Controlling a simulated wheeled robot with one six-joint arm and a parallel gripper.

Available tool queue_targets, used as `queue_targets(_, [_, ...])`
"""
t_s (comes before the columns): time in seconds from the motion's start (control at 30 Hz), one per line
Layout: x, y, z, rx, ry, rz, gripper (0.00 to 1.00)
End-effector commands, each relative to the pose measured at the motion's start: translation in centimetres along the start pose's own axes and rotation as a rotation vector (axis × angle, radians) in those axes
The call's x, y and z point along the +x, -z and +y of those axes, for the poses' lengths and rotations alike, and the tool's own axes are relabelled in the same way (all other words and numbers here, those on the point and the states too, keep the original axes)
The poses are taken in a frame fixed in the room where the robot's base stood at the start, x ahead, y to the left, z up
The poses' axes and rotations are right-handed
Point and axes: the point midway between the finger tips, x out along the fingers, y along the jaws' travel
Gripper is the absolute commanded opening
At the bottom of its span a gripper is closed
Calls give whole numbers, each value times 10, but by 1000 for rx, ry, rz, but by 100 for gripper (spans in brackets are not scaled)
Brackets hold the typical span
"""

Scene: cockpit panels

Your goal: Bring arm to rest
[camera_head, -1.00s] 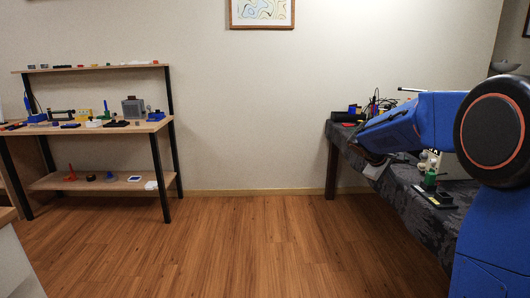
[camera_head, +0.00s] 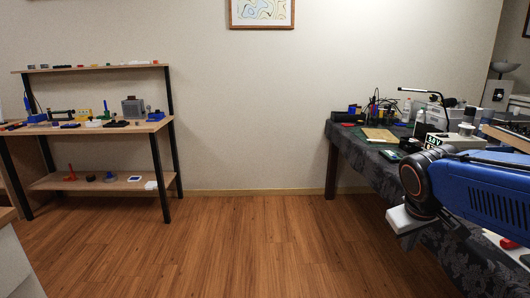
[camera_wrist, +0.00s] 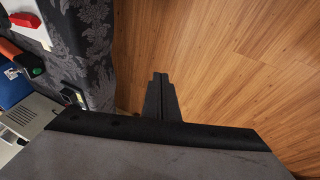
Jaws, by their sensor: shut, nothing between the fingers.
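My gripper (camera_wrist: 160,78) shows in the wrist view as two black fingers pressed together, shut and empty. The fingers point over the bare wood floor (camera_wrist: 220,50), just beside the draped table's cloth side. In the head view my blue arm reaches in from the right edge, in front of the cloth-covered table (camera_head: 352,148). Its wrist end is low, beside the table's front side. The fingertips cannot be made out in the head view.
The cloth-covered table at right holds a wooden board (camera_head: 379,135), a lamp (camera_head: 428,93) and instruments. A red-and-white item (camera_wrist: 22,19) lies close in the wrist view. A shelf bench (camera_head: 90,128) with small parts stands at left. The floor between is clear.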

Motion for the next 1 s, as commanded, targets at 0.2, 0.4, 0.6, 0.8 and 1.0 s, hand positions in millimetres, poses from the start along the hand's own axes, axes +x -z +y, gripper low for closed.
queue_targets(0.2, [-10, -62, -40, 95, 103, 38, 0])
queue_targets(0.4, [-11, -106, -71, 164, 187, 65, 0])
queue_targets(0.6, [-10, -126, -87, 199, 230, 75, 0])
queue_targets(0.8, [-9, -129, -89, 204, 236, 76, 0])
queue_targets(1.0, [-10, -129, -89, 204, 236, 76, 0])
